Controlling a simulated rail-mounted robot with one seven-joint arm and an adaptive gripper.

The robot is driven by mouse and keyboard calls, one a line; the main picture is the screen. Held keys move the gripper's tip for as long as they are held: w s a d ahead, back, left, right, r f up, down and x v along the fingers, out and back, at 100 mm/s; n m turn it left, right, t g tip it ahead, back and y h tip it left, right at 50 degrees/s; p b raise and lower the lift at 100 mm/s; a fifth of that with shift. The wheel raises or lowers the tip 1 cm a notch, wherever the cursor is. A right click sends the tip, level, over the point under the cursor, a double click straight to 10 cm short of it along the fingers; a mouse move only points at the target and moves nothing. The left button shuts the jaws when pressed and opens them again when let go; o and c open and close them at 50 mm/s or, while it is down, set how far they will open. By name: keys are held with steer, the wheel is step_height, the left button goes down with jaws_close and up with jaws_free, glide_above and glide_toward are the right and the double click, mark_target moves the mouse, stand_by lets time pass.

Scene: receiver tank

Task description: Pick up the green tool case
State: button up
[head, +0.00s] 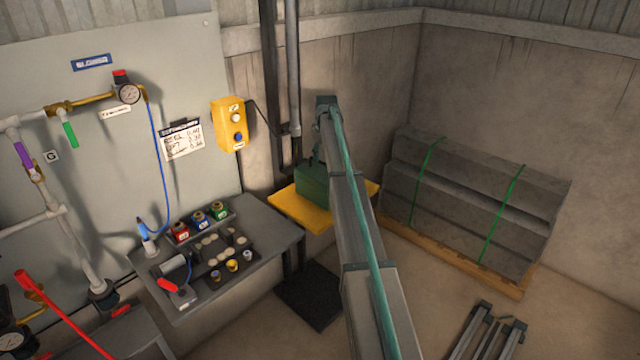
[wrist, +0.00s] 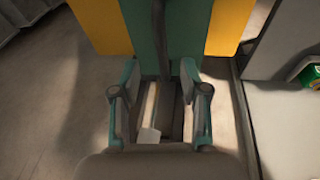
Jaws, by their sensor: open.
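The green tool case (head: 311,184) sits on a yellow stand (head: 292,213) by the back wall, partly hidden by my arm. In the wrist view the green case (wrist: 138,22) lies at the top, with yellow surface on both sides. A dark bar, which looks like its handle (wrist: 159,35), runs down its middle. My gripper (wrist: 160,70) is open, its two fingers apart on either side of the line of this bar. I cannot tell whether they touch the case. In the head view my gripper is at the far end of the arm, just above the case, and mostly hidden.
A grey bench (head: 262,222) with small bottles and parts stands left of the case. A vertical pipe (head: 292,70) rises behind it. Strapped grey blocks (head: 470,205) on a wooden pallet stand right. A dark mat (head: 310,296) lies on the floor in front.

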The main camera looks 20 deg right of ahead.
mark_target(320, 162)
steer(key=shift+p+x, duration=1.2)
steer(key=shift+x, duration=1.45)
steer(key=shift+s+a, duration=0.15)
jaws_close()
steer(key=shift+r, duration=0.1)
